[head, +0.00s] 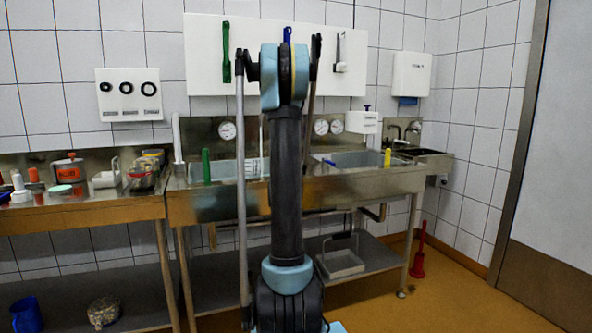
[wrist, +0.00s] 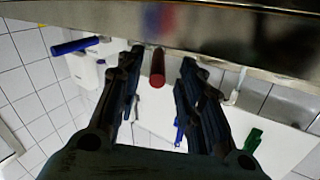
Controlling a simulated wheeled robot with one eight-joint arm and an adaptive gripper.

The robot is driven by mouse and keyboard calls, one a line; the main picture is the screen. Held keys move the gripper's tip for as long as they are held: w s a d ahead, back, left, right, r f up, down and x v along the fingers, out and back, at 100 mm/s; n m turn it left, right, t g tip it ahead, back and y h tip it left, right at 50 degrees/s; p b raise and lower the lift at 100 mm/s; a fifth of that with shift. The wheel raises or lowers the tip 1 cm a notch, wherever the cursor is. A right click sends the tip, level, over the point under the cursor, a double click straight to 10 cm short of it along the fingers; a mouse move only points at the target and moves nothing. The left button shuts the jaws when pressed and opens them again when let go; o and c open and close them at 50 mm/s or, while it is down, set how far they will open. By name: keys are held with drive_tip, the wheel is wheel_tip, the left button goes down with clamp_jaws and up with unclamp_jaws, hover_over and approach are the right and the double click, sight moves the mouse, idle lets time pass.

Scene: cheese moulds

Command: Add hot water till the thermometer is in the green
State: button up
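In the head view, round white dial gauges hang on the splashback behind the sinks: one on the left (head: 227,130) and two on the right (head: 321,127). Their needles and colours are too small to read. The left basin (head: 225,171) and right basin (head: 365,159) sit in a steel counter; their water cannot be made out. My gripper (wrist: 161,62) is open and empty in the wrist view, and my arm hides it in the head view. A dark red cylinder, perhaps a handle (wrist: 158,70), shows between the fingertips, apparently beyond them. A blue handle (wrist: 75,46) is to its left.
A green handle (head: 206,165) and a yellow one (head: 387,158) stand at the sink fronts. A side table (head: 90,215) with bottles and boxes is at left. A grey tray (head: 341,263) lies on the lower shelf.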

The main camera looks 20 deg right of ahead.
drive_tip(key=shift+v, duration=2.25)
idle(5.8)
